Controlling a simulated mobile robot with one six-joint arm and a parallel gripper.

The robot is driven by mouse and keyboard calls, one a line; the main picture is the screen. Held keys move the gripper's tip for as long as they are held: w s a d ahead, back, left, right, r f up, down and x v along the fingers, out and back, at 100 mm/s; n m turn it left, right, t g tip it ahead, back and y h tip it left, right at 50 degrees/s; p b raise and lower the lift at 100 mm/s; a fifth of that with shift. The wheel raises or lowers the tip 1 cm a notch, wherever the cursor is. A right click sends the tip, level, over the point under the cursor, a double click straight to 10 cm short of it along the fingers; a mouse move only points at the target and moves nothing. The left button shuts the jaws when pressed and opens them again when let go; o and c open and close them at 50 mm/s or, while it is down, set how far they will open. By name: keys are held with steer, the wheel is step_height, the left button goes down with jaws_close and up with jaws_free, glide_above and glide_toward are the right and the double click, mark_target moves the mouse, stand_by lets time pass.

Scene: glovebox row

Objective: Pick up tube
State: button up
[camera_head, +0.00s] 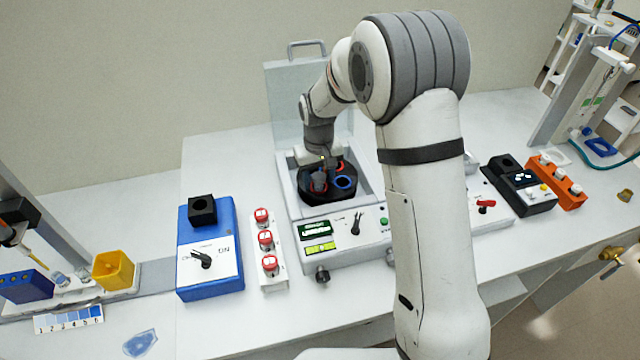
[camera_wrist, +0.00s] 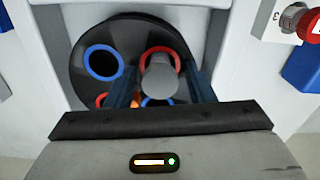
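A grey, round-ended tube (camera_wrist: 160,84) stands in or just in front of a red-ringed hole (camera_wrist: 160,50) of the black rotor (camera_wrist: 130,32) in the wrist view. My gripper (camera_wrist: 160,76) has one finger on each side of the tube, with narrow gaps visible on both sides. It looks open around the tube. In the head view my gripper (camera_head: 321,166) reaches down into the open centrifuge (camera_head: 291,186), over the rotor (camera_head: 330,196). The tube's lower part is hidden.
A blue-ringed hole (camera_wrist: 103,63) is beside the tube. Left of the centrifuge are a white rack with red-capped tubes (camera_head: 265,239) and a blue device (camera_head: 210,283). The raised clear lid (camera_head: 290,95) stands behind. A black device (camera_head: 520,187) and orange rack (camera_head: 556,181) are right.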

steer(key=c, duration=0.8)
steer(key=shift+c, duration=0.2)
